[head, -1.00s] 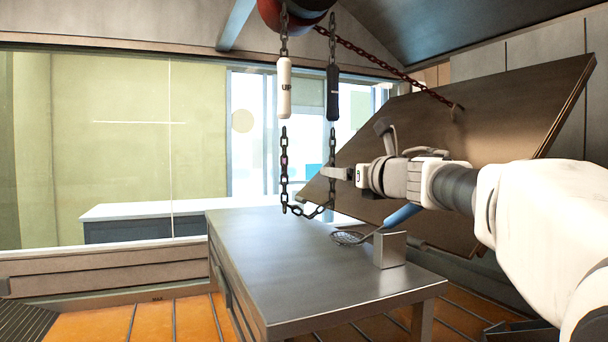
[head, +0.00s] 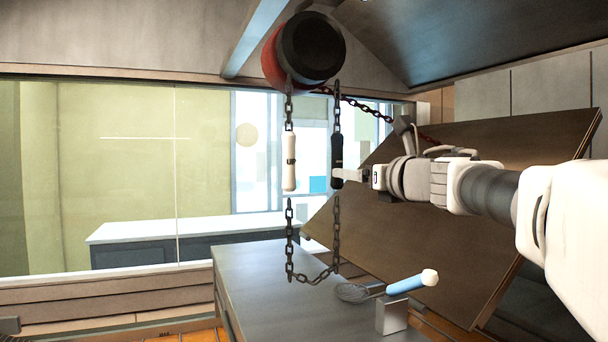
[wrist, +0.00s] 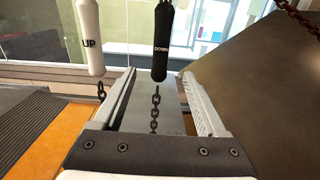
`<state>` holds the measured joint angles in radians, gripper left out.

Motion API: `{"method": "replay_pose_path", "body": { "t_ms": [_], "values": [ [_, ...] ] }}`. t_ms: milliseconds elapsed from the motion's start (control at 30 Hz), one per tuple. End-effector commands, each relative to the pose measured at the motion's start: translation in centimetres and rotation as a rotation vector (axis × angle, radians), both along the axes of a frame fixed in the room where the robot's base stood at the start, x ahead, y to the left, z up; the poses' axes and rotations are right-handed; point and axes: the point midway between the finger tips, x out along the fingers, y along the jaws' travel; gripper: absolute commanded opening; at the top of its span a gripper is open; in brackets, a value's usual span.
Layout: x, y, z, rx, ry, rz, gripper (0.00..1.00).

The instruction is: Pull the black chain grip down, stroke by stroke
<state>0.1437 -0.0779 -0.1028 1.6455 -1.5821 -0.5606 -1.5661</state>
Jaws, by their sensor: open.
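The black chain grip (head: 337,158), marked DOWN, hangs upright on its chain; it also shows in the wrist view (wrist: 162,38). My gripper (head: 344,175) is open at its lower part, coming from the right. In the wrist view my gripper (wrist: 159,78) has a finger on each side, and the black grip's lower end shows between the fingertips, apart from both. I cannot tell how deep it sits between them. The white grip (head: 289,160), marked UP, hangs to the left, outside the left finger; it shows in the wrist view (wrist: 90,40).
The hoist (head: 312,48) hangs above both grips. A chain loop (head: 312,280) hangs below them over the metal table (head: 265,280). A blue-handled strainer (head: 405,285) rests by a small metal block (head: 391,317). A large tilted brown panel (head: 470,170) stands behind my arm.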

Motion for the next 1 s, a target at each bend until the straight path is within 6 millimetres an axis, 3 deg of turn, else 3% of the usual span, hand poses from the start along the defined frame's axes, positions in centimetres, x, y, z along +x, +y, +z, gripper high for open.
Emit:
{"method": "replay_pose_path", "body": {
  "t_ms": [33,133,300,533,967,1000],
  "values": [
    [-0.2,-0.1,1.5,0.000,0.000,-0.001,0.75],
    [-0.5,-0.2,3.0,0.000,0.000,0.000,0.75],
    [3.6,1.1,2.1,0.000,0.005,0.001,0.75],
    [7.1,2.3,2.1,-0.001,0.002,0.001,0.75],
    [8.1,2.6,2.1,0.000,0.000,-0.001,0.75],
    [8.1,2.6,2.1,0.000,0.001,0.000,0.70]
  ]
}}
